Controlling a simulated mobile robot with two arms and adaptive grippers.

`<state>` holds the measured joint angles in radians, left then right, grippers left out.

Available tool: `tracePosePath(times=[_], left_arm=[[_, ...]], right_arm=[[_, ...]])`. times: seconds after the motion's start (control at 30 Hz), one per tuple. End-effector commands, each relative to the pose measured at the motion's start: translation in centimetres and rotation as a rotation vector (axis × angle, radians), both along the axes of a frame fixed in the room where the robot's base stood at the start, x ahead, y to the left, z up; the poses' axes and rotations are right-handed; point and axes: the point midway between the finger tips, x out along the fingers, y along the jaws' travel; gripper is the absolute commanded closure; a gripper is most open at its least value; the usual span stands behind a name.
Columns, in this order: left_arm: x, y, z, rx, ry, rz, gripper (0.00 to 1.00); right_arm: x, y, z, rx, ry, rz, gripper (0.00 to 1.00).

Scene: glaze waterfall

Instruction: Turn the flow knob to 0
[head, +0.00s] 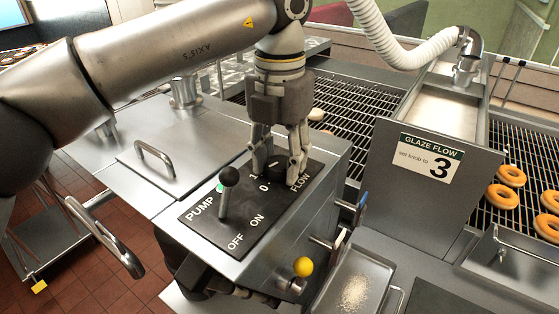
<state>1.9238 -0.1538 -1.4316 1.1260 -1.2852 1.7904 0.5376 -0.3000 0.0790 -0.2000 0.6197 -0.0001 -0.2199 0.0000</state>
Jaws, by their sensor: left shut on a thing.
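The flow knob (277,170) is a small dark knob on the black control panel (207,238), at the end by the word FLOW. My left gripper (278,176) points down over it, with its fingers closed around it. The fingers hide most of the knob and part of its scale. The marks 0 and 1 show left of the fingers; I cannot tell which mark the knob points to. My right gripper is not in view.
A pump lever (228,178) with a black ball stands close left of the gripper. A sign (428,158) reads "GLAZE FLOW, set knob to 3". Doughnuts (503,197) lie on the right rack.

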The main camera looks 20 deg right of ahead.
Motion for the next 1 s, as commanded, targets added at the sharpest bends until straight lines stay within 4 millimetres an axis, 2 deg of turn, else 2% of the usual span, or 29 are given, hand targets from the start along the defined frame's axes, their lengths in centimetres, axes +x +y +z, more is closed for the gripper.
tracePosePath(times=[0.4, 1.0], left_arm=[[0.10, -0.02, 0.11, -0.004, -0.004, 0.245, 0.83], [0.13, 0.00, 0.19, -0.004, -0.003, 0.303, 0.83]], right_arm=[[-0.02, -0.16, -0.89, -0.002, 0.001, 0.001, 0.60], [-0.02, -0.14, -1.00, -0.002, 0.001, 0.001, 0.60]])
